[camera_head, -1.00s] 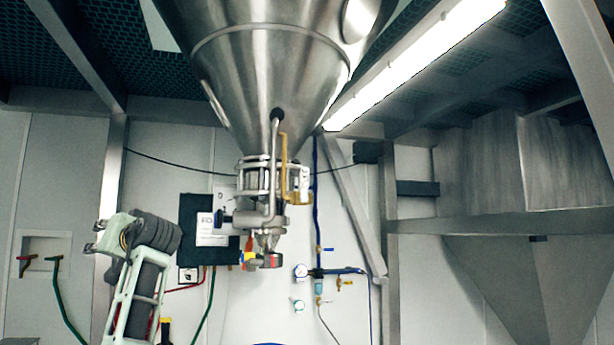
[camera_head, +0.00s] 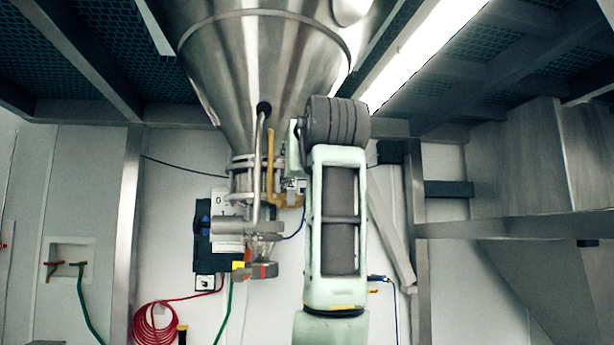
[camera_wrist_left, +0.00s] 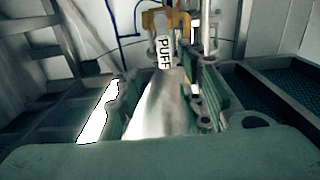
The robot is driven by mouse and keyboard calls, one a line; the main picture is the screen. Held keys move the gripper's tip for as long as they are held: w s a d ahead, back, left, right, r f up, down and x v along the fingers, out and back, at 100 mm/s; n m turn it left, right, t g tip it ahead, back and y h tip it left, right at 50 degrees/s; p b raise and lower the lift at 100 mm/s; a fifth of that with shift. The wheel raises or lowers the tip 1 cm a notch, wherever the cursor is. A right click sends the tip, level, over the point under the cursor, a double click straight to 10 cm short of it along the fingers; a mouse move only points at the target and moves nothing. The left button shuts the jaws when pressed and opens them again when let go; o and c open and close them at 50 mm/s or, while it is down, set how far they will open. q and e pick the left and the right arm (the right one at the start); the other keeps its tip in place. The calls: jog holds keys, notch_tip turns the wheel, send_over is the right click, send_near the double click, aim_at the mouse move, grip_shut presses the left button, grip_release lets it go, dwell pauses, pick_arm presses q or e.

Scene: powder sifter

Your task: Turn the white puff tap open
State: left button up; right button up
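The white puff tap (camera_wrist_left: 164,52), a white handle marked "PUFF", shows in the left wrist view, hanging from an orange-yellow fitting (camera_wrist_left: 155,20). My left gripper (camera_wrist_left: 166,78) is open. Its two fingers point at the tap, with the white handle lying in line with the gap between them. I cannot see contact. In the head view my left arm stands upright in front of the tap's right side. Only a small white part of the tap (camera_head: 292,184) shows there, beside the yellow fitting (camera_head: 288,201). The fingertips are mostly hidden behind my wrist. My right gripper is not in view.
The steel hopper cone (camera_head: 265,75) is close above and left of my wrist. A clamp and valve assembly (camera_head: 245,228) hangs below it. A steel post (camera_head: 416,250) and brace stand to the right. A red hose (camera_head: 155,322) hangs on the wall at lower left.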

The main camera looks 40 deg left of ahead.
aim_at(291, 186)
pick_arm(q)
jog(key=p+x, duration=0.3)
jog(key=x, duration=0.4)
jog(key=shift+s+a+p, duration=0.2)
jog(key=shift+a+p, duration=0.15)
jog(key=shift+p, duration=0.05)
jog(key=c, duration=0.8)
grip_shut()
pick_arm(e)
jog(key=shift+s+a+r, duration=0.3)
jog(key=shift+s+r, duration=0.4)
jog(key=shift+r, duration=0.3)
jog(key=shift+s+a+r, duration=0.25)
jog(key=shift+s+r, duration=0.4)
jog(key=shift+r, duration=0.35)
